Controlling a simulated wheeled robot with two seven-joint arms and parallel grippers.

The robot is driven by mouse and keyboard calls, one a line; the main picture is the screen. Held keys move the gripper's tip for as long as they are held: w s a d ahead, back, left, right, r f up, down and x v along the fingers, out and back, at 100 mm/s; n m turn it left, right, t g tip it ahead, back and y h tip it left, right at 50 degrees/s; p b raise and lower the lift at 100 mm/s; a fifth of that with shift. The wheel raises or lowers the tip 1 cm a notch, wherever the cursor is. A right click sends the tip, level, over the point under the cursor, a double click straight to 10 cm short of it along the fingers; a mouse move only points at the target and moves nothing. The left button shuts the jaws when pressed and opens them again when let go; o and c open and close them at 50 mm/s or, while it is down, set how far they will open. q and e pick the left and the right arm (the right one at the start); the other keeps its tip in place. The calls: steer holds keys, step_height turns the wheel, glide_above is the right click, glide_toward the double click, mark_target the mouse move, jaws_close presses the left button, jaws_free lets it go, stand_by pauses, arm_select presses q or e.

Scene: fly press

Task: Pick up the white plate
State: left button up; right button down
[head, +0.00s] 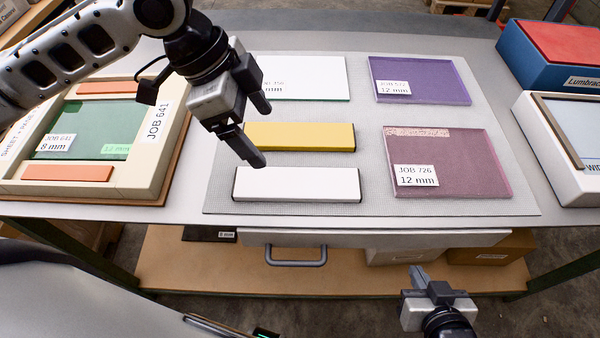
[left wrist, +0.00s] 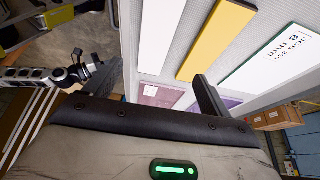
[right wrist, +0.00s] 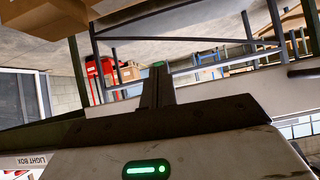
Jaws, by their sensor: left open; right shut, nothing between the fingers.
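A white plate (head: 315,72) with a green edge and an "8 mm" label lies at the back of the grey mat, its left end partly behind my left gripper. It also shows in the left wrist view (left wrist: 272,60). A long white bar (head: 297,183) with dark ends lies at the mat's front edge, and a yellow bar (head: 300,136) lies between the two. My left gripper (head: 264,135) is open and empty above the left ends of the bars. My right gripper (head: 418,273) is shut and empty, low in front of the table.
A purple plate (head: 420,80) and a mauve plate (head: 450,175) lie on the mat's right. A cream frame with a green plate (head: 80,140) stands at left. A blue and red box (head: 550,62) and a white box (head: 560,150) stand at right. A drawer handle (head: 296,262) projects at the front.

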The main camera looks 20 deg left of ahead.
arm_select(q)
glide_toward(295, 181)
steer(key=x, duration=0.2)
steer(key=shift+w+f+b, duration=0.3)
steer(key=shift+f, duration=0.05)
steer(key=x, duration=0.4)
steer(key=shift+s+d, duration=0.1)
steer(key=shift+s, duration=0.3)
steer(key=shift+w+d+f, duration=0.15)
steer(key=shift+d+f, duration=0.1)
steer(key=shift+f, duration=0.4)
steer(key=c, duration=1.2)
